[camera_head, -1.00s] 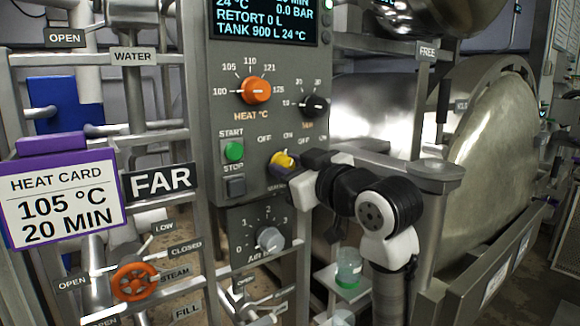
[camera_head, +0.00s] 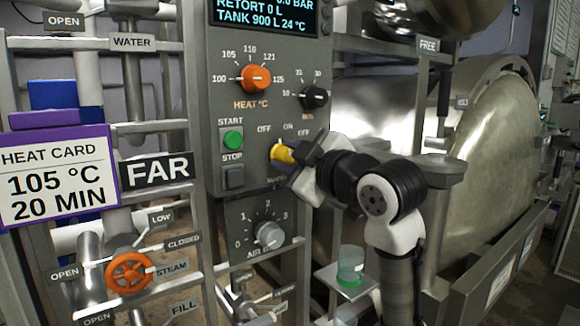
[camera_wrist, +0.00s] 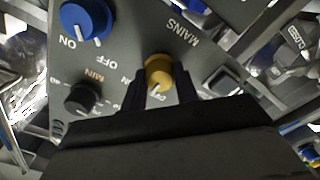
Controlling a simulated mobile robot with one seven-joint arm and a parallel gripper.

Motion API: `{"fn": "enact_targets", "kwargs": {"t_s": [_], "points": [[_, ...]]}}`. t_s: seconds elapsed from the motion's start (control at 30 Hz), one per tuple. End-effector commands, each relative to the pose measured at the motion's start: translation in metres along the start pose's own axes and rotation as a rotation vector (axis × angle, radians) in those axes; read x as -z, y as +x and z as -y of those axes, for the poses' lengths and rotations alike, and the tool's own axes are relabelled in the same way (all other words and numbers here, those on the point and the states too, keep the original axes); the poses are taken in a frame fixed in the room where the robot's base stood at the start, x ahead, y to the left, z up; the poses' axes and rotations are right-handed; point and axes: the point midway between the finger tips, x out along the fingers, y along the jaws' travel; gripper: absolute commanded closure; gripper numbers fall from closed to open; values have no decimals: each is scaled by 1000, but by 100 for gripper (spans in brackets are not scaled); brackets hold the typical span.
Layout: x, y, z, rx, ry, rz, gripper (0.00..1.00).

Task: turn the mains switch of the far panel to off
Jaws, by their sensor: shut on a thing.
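The yellow mains switch (camera_head: 282,152) is on the grey FAR panel (camera_head: 205,100), right of the green start button. It also shows in the wrist view (camera_wrist: 158,72), by the word MAINS. My gripper (camera_head: 296,156) is shut on this switch, with one dark finger on either side of it in the wrist view (camera_wrist: 160,84). The switch's pale mark points down in the wrist view, toward a small label that seems to read OFF. The fingers partly cover the labels around it.
A blue knob (camera_wrist: 85,18) with ON and OFF marks is near the switch; my gripper hides it in the head view. The orange heat knob (camera_head: 256,79) and black minutes knob (camera_head: 314,96) are above, the grey air knob (camera_head: 270,235) below. A steel retort (camera_head: 500,130) stands at right.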

Motion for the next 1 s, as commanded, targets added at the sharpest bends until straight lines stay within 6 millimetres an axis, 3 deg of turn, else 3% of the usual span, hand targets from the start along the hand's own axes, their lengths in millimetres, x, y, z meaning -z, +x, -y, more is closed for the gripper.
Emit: {"fn": "enact_targets", "kwargs": {"t_s": [0.5,1.0], "points": [[0,0,1,-1,-407,-2,93],[0,0,1,0,-532,-2,93]]}}
